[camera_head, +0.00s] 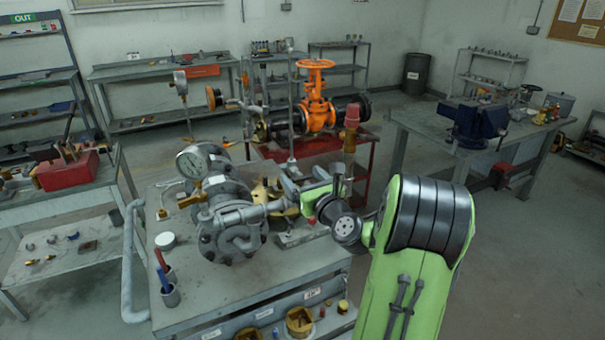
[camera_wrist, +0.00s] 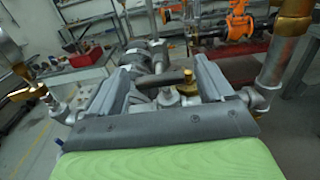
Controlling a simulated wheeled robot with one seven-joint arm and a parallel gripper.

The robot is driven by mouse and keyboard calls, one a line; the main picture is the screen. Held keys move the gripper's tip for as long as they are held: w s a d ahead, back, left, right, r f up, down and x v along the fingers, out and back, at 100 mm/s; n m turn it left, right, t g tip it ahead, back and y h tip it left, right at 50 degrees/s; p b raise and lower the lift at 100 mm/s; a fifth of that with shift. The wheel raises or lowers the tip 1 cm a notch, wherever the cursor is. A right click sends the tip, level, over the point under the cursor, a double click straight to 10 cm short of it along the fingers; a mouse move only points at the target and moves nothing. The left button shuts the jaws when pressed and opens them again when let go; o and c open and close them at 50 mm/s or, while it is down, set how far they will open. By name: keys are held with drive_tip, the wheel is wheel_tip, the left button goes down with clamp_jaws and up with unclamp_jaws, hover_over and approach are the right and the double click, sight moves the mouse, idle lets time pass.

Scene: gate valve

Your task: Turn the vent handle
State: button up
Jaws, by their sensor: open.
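A grey bar-shaped handle (camera_wrist: 170,77), which looks like the vent handle, lies crosswise between the fingers of my gripper (camera_wrist: 160,74) in the wrist view. The fingers are open, one on each side, with visible space around the handle; I cannot tell whether either touches it. A stem with a nut sits just below it. In the head view my gripper (camera_head: 292,189) is at the right side of the grey valve assembly (camera_head: 230,222), and the handle is hard to make out there. A pressure gauge (camera_head: 192,163) stands on the assembly.
The assembly is on a grey bench (camera_head: 210,315) with a cup of pens (camera_head: 170,294) at its front left. A red-topped upright pipe (camera_head: 351,125) stands close to my gripper. An orange gate valve (camera_head: 316,110) is behind.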

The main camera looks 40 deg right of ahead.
drive_tip(key=shift+w, duration=0.4)
drive_tip(key=shift+c, duration=0.3)
drive_tip(key=c, duration=1)
